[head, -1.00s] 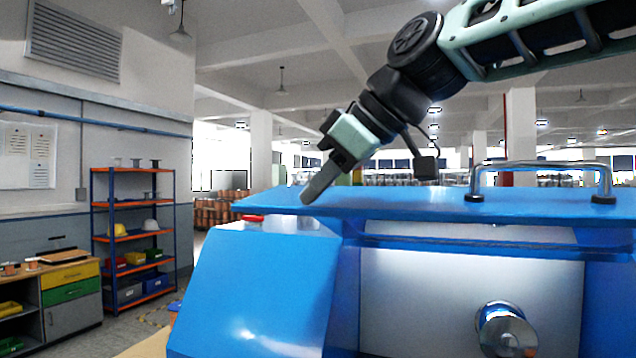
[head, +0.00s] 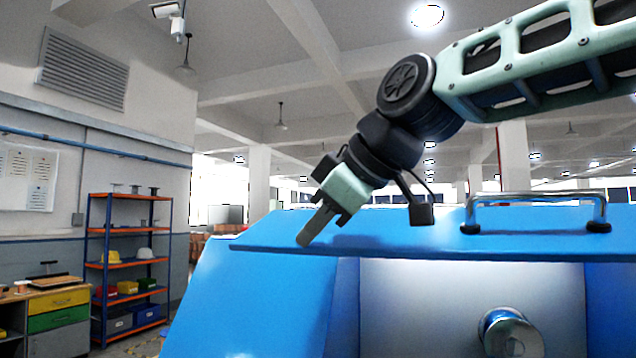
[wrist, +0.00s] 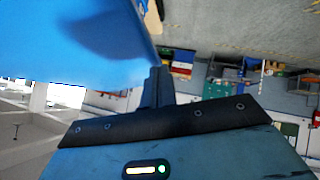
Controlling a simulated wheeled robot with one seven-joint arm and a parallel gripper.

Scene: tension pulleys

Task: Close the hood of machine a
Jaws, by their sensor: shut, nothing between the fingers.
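The blue hood (head: 400,240) of the machine stands partly raised over the blue machine body (head: 250,300), seen nearly edge-on in the head view. A chrome bar handle (head: 536,198) with black feet is on its top, right of my gripper. My gripper (head: 304,240) is shut and empty, its fingertips at the hood's upper face near the left front corner. Whether they touch it is hard to tell. In the wrist view the shut fingers (wrist: 158,75) reach toward the blue hood surface (wrist: 80,40), which fills the upper left.
A round chrome part (head: 508,332) shows in the opening below the hood. An orange and blue shelf (head: 130,265) and a bench with drawers (head: 50,305) stand at the left, with floor between them and the machine.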

